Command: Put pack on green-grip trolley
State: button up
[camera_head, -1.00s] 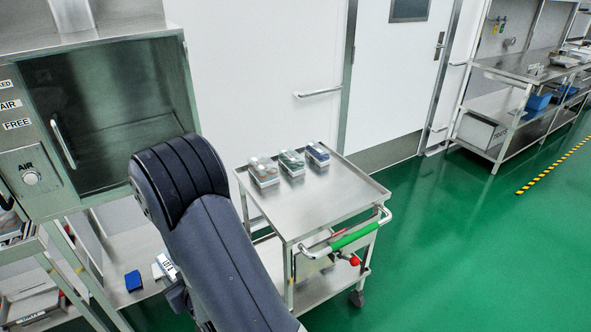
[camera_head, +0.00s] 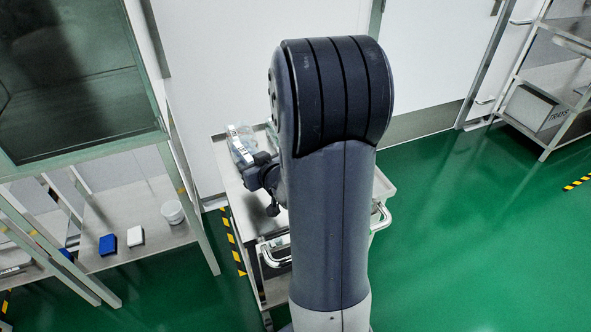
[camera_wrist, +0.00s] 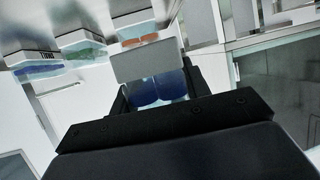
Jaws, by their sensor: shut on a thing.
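In the wrist view a pack with blue contents and a pale grey face (camera_wrist: 150,62) sits between the fingers of my gripper (camera_wrist: 157,92), which is shut on it. In the head view my gripper (camera_head: 262,170) is over the left part of the steel trolley (camera_head: 238,198). A clear pack with a white edge (camera_head: 240,146) shows beside it; I cannot tell whether this is the held one. The wrist view shows packs with blue (camera_wrist: 38,72), green (camera_wrist: 85,50) and orange (camera_wrist: 137,38) contents on the trolley top. My arm hides the handle's green grip.
A steel rack at left holds a blue box (camera_head: 107,244), a white box (camera_head: 135,236) and a white tub (camera_head: 172,212) under a glass-fronted cabinet (camera_head: 75,85). A shelf unit (camera_head: 560,60) stands at right. Green floor is clear right of the trolley.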

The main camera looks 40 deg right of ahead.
jog(key=s+d+r+m+h+b, duration=0.1)
jog(key=s+d+b, duration=0.1)
jog(key=s+d, duration=0.3)
jog(key=s+d+r+m+h+b, duration=0.1)
jog(key=s+d+b, duration=0.15)
jog(key=d, duration=0.45)
jog(key=f+b, duration=0.1)
jog(key=f, duration=0.2)
jog(key=f+b, duration=0.2)
jog(key=f, duration=0.1)
jog(key=f+b, duration=0.1)
jog(key=f, duration=0.3)
jog(key=shift+s+d+f+b, duration=0.1)
jog(key=shift+s+d+b, duration=0.05)
jog(key=shift+d+b, duration=0.25)
jog(key=shift+f, duration=0.2)
jog(key=o, duration=1)
jog(key=shift+o, duration=0.2)
